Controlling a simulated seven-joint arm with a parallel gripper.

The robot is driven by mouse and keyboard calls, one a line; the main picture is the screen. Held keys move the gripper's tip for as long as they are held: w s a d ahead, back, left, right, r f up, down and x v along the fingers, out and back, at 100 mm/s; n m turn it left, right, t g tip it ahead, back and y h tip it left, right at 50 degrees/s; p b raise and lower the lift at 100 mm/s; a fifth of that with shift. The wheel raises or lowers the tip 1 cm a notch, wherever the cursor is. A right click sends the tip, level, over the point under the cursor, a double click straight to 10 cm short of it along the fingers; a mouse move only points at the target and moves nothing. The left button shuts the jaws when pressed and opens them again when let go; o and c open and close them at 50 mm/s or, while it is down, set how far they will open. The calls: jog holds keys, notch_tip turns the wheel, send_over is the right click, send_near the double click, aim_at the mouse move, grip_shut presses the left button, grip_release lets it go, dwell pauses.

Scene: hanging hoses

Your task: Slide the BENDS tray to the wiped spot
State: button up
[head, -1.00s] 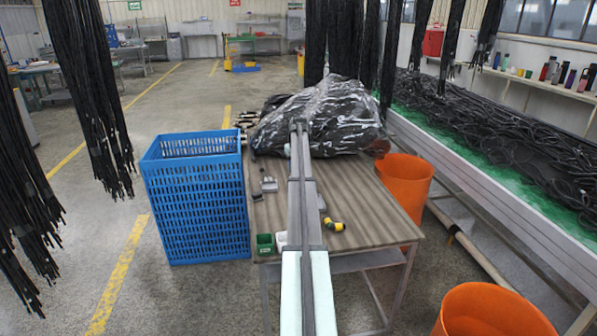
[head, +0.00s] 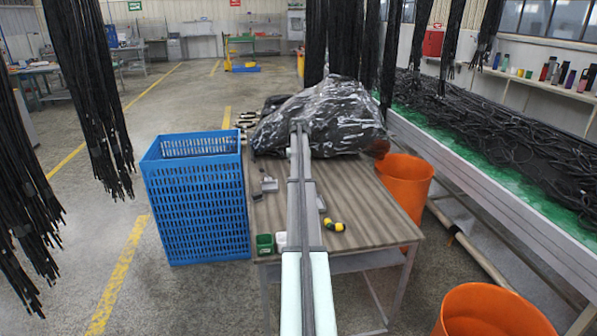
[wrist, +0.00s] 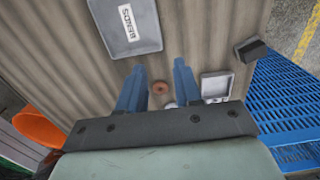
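The BENDS tray (wrist: 126,25) is a grey, shallow tray with a white label, at the top left of the wrist view. My gripper (wrist: 159,65) shows two blue fingers spread apart with nothing held between them, pointing at the tabletop below the tray in the picture. The tray is apart from both fingers. In the head view my arm covers the middle of the table, and I cannot pick out the BENDS label there. A small brown round mark or object (wrist: 160,87) shows between the fingers. I cannot clearly make out a wiped spot.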

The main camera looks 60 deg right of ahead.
notch_tip(320, 180, down, 13)
dwell(0.6)
grip_shut()
dwell(0.5)
